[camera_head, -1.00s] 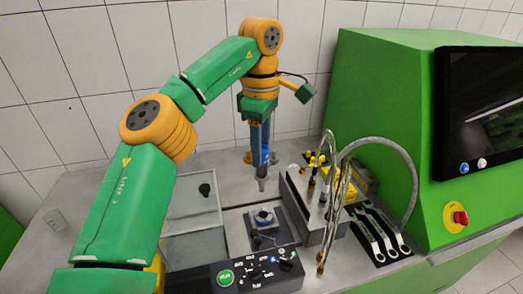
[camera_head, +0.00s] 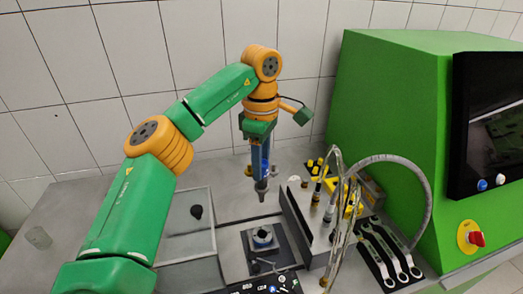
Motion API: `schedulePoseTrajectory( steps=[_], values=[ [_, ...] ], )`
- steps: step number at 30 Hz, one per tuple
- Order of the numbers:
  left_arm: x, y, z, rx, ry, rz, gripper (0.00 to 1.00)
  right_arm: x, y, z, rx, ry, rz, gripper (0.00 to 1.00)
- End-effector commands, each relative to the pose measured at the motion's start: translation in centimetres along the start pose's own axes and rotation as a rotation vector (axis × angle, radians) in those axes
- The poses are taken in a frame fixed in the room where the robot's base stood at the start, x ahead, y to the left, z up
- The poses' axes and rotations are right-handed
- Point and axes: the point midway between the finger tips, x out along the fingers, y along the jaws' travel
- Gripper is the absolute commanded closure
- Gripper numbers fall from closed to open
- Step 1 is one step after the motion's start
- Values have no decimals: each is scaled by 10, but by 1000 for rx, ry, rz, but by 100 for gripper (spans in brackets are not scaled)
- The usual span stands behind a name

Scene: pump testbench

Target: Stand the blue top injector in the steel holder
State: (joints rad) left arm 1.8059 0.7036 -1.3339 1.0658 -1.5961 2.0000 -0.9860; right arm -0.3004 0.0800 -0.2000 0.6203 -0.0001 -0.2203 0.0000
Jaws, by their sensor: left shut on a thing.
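My left gripper (camera_head: 259,160) points straight down and is shut on the blue top injector (camera_head: 261,182), of which a blue part shows between the fingers and a grey nozzle below. The injector hangs upright, apart from the surface beneath. The steel holder (camera_head: 263,240) is a round grey fixture on a dark square base, nearer to me and slightly below the injector in the picture. The injector is not over the holder's centre in this view; the exact height gap cannot be told. My right gripper is not in view.
A grey block with hoses and yellow-black injectors (camera_head: 318,200) stands right of the holder. Several wrenches (camera_head: 389,250) lie on a black mat further right. A clear-walled tray (camera_head: 182,225) is at left. A green machine (camera_head: 400,120) with a screen and red button (camera_head: 476,239) bounds the right.

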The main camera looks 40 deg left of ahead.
Motion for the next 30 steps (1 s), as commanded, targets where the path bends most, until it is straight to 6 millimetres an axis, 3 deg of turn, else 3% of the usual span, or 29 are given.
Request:
schedulePoseTrajectory(
  steps=[10,12,19,30],
  values=[
    [71,-1,-1,0,1,0,100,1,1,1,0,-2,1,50],
    [89,0,0,-1,0,2,100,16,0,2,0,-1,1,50],
    [103,0,0,-2,0,3,100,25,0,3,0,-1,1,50],
    [139,0,0,-1,-1,3,100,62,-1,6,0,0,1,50]
  ],
)
